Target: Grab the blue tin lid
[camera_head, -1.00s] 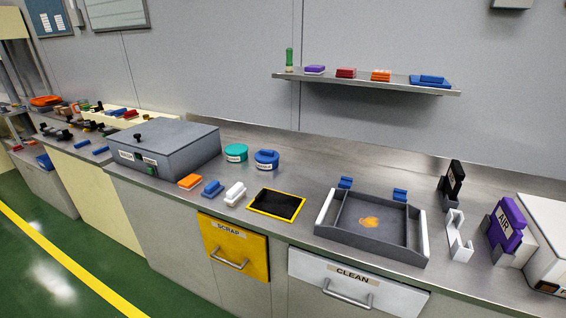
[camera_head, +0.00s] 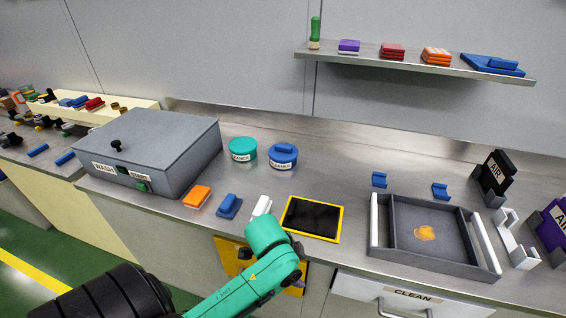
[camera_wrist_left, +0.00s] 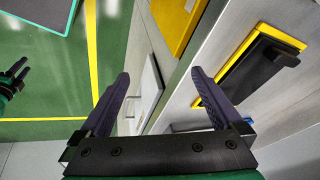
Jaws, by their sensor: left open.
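The blue tin lid (camera_head: 284,151) sits on a round blue labelled tin on the counter, with a raised grip bar on top. It stands to the right of a teal tin (camera_head: 243,149). My left arm reaches in from the bottom left of the head view, in front of the counter and nearer than the tins. Its gripper (camera_wrist_left: 160,75) shows in the left wrist view with two dark fingers spread apart and nothing between them. The blue lid is not in that view. What looks like my right gripper (camera_wrist_left: 17,75) is at that view's left edge.
A grey wash box (camera_head: 150,150) stands left of the tins. An orange block (camera_head: 197,196), a blue block (camera_head: 229,206) and a yellow-framed black pad (camera_head: 312,218) lie in front. A grey tray (camera_head: 388,235) is at right. A shelf (camera_head: 400,65) with small items hangs above.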

